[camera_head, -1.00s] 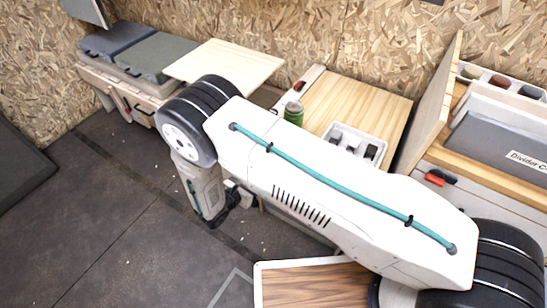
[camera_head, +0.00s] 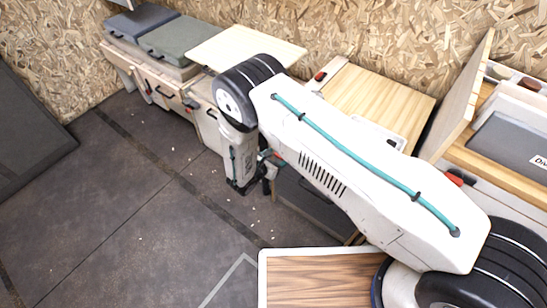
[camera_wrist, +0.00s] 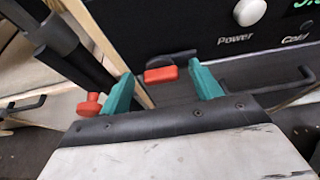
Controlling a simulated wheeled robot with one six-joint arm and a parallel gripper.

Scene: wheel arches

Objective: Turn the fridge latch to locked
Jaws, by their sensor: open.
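In the wrist view a red latch (camera_wrist: 161,74) lies roughly level against the dark fridge front (camera_wrist: 185,45), with a dark piece just above it. My gripper (camera_wrist: 164,90) is open, with its two teal fingertips to the left and right of the latch. The latch shows between and beyond the fingertips; I cannot tell whether either touches it. A white knob (camera_wrist: 250,12) marked Power is above right. In the head view the dark fridge (camera_head: 312,205) is low under the counter, partly behind my arm. My gripper is beside its left side there, and the latch cannot be made out.
Black handles (camera_wrist: 30,103) are on drawer fronts nearby. A wood-topped table (camera_head: 320,278) is in front. The dark floor (camera_head: 120,200) at left is clear.

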